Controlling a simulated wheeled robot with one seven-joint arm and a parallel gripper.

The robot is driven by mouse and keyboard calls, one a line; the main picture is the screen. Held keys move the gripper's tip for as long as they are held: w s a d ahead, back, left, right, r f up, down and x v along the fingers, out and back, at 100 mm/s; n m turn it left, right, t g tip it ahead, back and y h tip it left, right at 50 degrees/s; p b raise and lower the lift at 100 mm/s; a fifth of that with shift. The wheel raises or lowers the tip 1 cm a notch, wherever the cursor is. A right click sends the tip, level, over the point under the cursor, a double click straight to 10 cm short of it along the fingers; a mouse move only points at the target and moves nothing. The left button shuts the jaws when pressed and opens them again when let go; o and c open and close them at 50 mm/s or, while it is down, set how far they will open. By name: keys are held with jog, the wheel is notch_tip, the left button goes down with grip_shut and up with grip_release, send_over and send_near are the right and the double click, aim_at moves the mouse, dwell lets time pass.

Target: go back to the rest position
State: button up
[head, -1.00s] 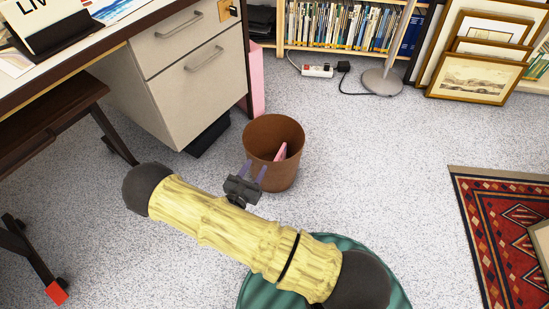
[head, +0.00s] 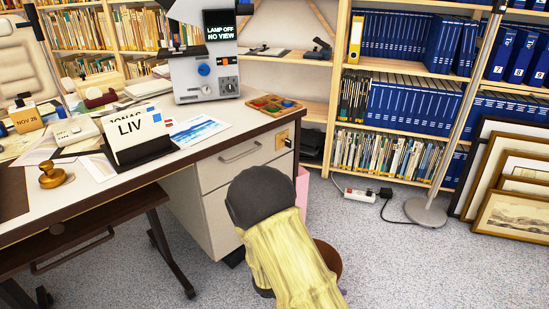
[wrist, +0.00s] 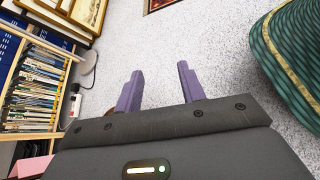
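My gripper (wrist: 159,90) shows in the wrist view with its two purple fingers apart and nothing between them. Speckled grey floor lies beyond the fingertips. In the head view my gripper is hidden behind my yellow arm link, which rises at the bottom centre in front of the desk. A brown waste bin (head: 328,262) stands on the floor, mostly hidden behind that link.
The desk (head: 190,160) with drawers stands at left, carrying a grey device (head: 205,78) and a coloured tray (head: 274,105). Shelves line the back. A lamp base (head: 426,212) and framed prints (head: 512,218) stand at right. A green striped object (wrist: 290,55) is close at right in the wrist view.

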jog(key=s+r+m+g+y+p, duration=0.2)
jog(key=s+r+m+y+p, duration=0.25)
jog(key=r+m+y, duration=0.45)
notch_tip(320, 180, up, 51)
jog(key=m+t+y+p, duration=0.2)
jog(key=m+t+p, duration=0.2)
jog(key=p, duration=3.7)
jog(key=shift+a+r+m+y+p, duration=0.15)
jog(key=shift+a+m+y+p, duration=0.25)
jog(key=shift+m, duration=0.4)
